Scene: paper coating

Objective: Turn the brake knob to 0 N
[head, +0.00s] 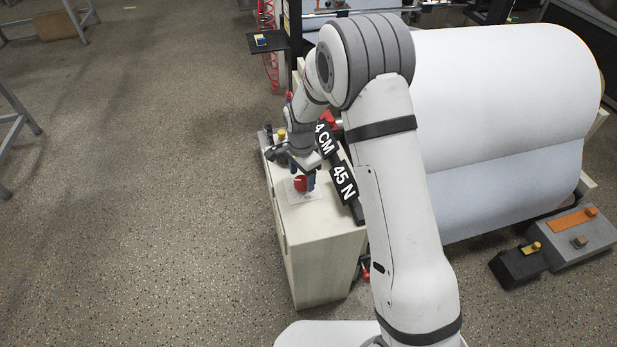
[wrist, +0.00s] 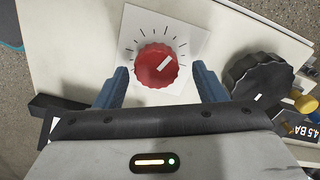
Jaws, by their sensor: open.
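The red knob (wrist: 156,66) sits on a white square dial plate (wrist: 190,35) with black tick marks, on top of a cream cabinet (head: 318,222). Its white pointer mark is toward the upper right in the wrist view. My gripper (wrist: 158,80) is open, with one blue finger on each side of the knob and visible gaps between. In the head view the red knob (head: 301,184) shows just below my gripper (head: 302,176). A black display reading "45 N" (head: 344,182) stands beside it. The numerals on the dial are too small to read.
A black knob (wrist: 258,82) and a yellow knob (wrist: 305,103) stand to the right in the wrist view, near a display reading "4.5 BA". A large white paper roll (head: 500,95) is right of my arm. Open floor lies to the left.

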